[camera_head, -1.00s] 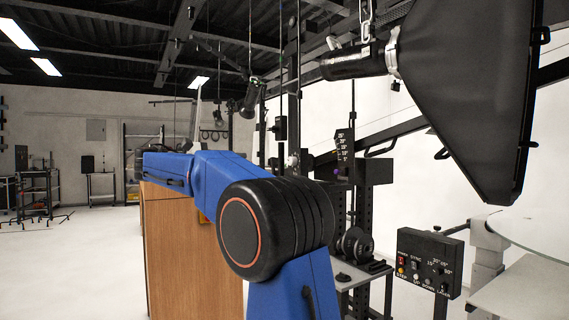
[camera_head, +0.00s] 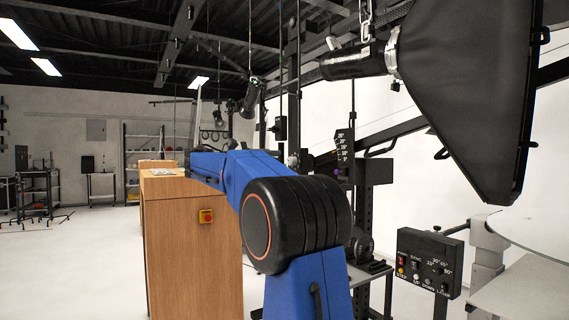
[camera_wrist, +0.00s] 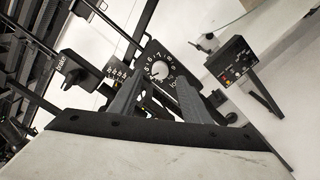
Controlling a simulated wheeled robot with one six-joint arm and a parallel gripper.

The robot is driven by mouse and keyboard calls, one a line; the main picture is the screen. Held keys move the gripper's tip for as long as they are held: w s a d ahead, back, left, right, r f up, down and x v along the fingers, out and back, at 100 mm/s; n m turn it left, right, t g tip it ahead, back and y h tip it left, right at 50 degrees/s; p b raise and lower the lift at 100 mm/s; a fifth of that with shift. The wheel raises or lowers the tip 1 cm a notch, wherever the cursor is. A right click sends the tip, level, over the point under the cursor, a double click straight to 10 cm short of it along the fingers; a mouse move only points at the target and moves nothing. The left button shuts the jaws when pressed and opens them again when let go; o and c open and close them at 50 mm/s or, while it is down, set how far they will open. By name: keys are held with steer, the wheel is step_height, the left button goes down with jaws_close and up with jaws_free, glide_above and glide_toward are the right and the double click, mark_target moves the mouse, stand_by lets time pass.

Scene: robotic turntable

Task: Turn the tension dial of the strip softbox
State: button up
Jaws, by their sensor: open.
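A white round dial (camera_wrist: 160,70) on a black plate with numbers around it shows in the wrist view, near the top centre. My gripper (camera_wrist: 158,92) is open, with its two dark fingers pointing toward the dial plate from below. The dial shows between and beyond the fingertips; no contact is visible. A large black softbox (camera_head: 465,90) hangs at the upper right in the head view. Whether the dial belongs to this softbox cannot be told. My gripper is out of sight in the head view.
A black control box (camera_head: 430,262) with switches stands at right; it also shows in the wrist view (camera_wrist: 232,62). A lever marked brake (camera_wrist: 72,66) is left of the dial. A wooden cabinet (camera_head: 190,260) stands left of my arm. Open floor lies further left.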

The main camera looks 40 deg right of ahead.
mark_target(289, 162)
steer(key=shift+x, duration=2)
steer(key=c, duration=1)
steer(key=shift+c, duration=0.2)
